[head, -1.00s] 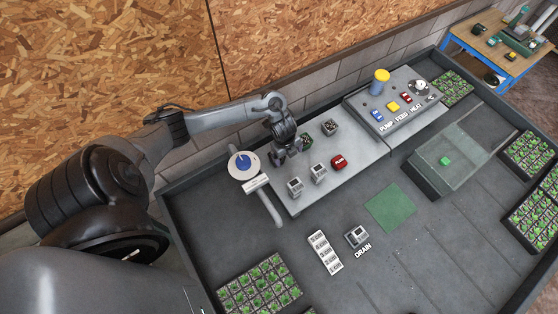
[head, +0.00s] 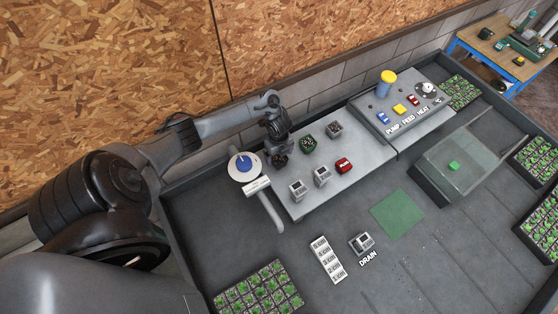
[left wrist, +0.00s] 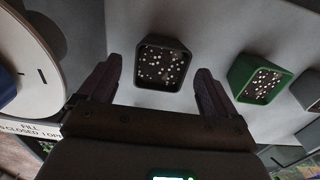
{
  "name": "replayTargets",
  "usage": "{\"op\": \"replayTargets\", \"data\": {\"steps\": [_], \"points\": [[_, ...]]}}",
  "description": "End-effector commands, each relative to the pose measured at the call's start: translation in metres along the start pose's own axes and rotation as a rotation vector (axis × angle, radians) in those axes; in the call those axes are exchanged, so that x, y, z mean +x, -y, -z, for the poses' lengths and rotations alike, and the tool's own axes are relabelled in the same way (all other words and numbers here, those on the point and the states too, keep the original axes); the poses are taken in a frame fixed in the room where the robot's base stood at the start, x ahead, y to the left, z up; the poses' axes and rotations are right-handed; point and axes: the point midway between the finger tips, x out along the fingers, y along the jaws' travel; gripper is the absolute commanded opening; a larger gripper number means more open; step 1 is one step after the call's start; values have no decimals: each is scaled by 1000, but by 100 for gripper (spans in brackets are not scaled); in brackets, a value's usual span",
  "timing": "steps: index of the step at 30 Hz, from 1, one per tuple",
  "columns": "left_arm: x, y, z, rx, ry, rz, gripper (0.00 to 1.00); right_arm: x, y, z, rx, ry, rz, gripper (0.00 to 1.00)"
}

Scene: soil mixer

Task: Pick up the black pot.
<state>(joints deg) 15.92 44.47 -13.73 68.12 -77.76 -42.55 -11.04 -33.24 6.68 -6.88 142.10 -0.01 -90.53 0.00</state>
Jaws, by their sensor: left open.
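The black pot (left wrist: 162,50) is a small square pot filled with pale-specked soil. In the left wrist view it stands on the grey bench just ahead of my left gripper (left wrist: 157,72), whose two fingers are spread to either side of it. In the head view my left gripper (head: 278,146) hangs over the black pot (head: 280,161), partly hiding it. The left gripper is open and empty; I cannot tell whether a finger touches the pot. My right gripper is not in view.
A green pot (head: 308,144) and a grey pot (head: 334,129) stand to the right of the black pot. The round dial with a blue knob (head: 244,165) is close on the left.

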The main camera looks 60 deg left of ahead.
Motion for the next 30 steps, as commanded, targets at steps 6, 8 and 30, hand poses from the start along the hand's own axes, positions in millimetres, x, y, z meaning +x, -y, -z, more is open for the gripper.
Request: {"op": "replayTargets", "data": {"steps": [6, 8, 30], "points": [[24, 0, 0, -1, 0, 0, 91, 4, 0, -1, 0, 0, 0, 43], [26, 0, 0, 0, 0, 0, 91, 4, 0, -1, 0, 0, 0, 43], [26, 1, 0, 1, 1, 1, 38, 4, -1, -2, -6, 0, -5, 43]]}}
